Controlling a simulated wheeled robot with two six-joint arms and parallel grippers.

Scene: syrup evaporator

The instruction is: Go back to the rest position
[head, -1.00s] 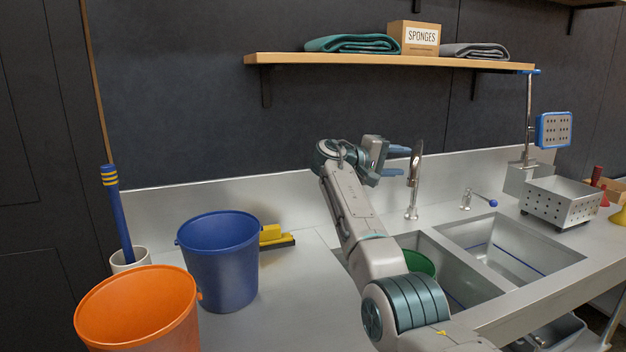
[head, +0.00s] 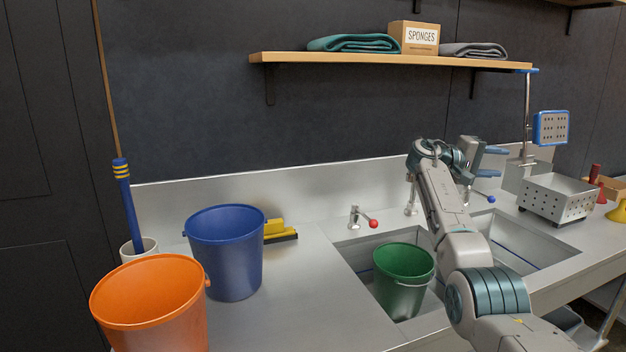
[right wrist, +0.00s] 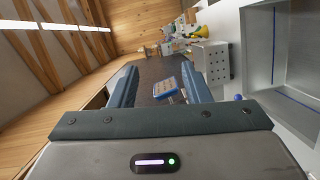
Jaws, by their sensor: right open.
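My right gripper (head: 490,162) is raised above the back of the double sink and points right, its blue fingers apart with nothing between them. In the right wrist view its two fingers (right wrist: 160,88) stand wide apart and empty. My right arm crosses in front of the sink's middle in the head view and hides part of the faucet and basins. My left gripper is in neither view.
A green bucket (head: 404,280) stands in the left basin. Blue (head: 226,255) and orange (head: 150,305) buckets stand on the left counter. A perforated metal box (head: 558,198) sits right of the sink. A shelf (head: 390,60) hangs above.

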